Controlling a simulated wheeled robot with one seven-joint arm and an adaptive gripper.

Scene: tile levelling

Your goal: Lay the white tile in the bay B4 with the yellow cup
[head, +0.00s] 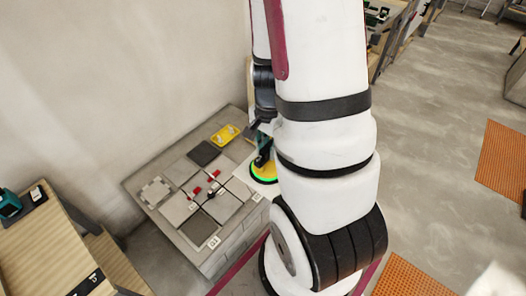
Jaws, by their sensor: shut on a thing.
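My gripper (264,152) is shut on the yellow cup (263,174), a round suction cup with a green ring, at the right side of the grey block-built table. The white tile (242,174) shows as a pale corner under and left of the cup. Whether the cup touches the tile, and whether the tile is lifted, I cannot tell; my arm hides its right part. A dark bay (198,228) lies at the front of the tile field, with a small white label (213,242) beside it. Its lettering is too small to read surely.
Grey tiles (181,171) fill much of the table (150,166), with several red levelling pieces (214,174) at their joints. A darker square (204,153) and a yellow tray (225,134) lie at the back. A wall stands behind; a wooden bench (45,245) is at left.

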